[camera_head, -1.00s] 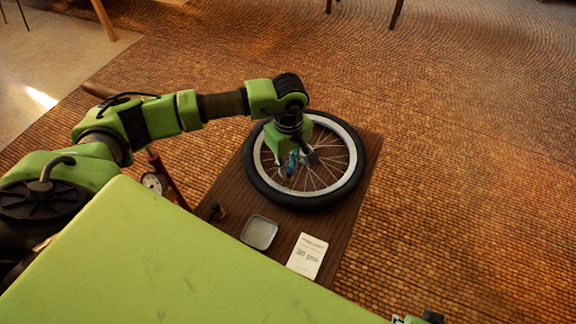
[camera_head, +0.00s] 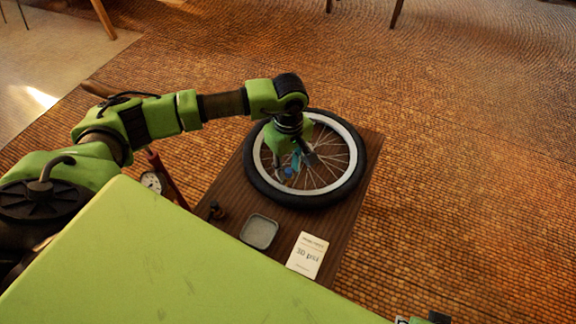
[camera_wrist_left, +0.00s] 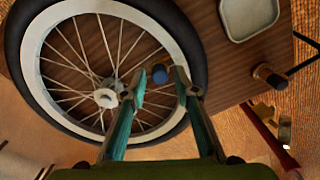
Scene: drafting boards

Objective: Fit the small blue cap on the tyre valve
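The small blue cap (camera_wrist_left: 160,74) is upright just inside the pale rim of the wheel (camera_wrist_left: 186,44). It also shows as a blue spot in the head view (camera_head: 288,172). My left gripper (camera_wrist_left: 160,86) is open over the wheel, its teal fingertips on either side of the cap with gaps between. The gripper shows in the head view too (camera_head: 297,160). The tyre valve is hidden under or behind the cap, so I cannot tell how well the cap is seated. The wheel lies flat in the head view (camera_head: 348,185).
The wheel lies on a dark wooden board (camera_head: 232,190). A grey square tray (camera_head: 259,232), a card reading 30 psi (camera_head: 307,255) and a small dark knob-like piece (camera_head: 216,211) are near its front. A red pump with a gauge (camera_head: 153,183) stands to the left.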

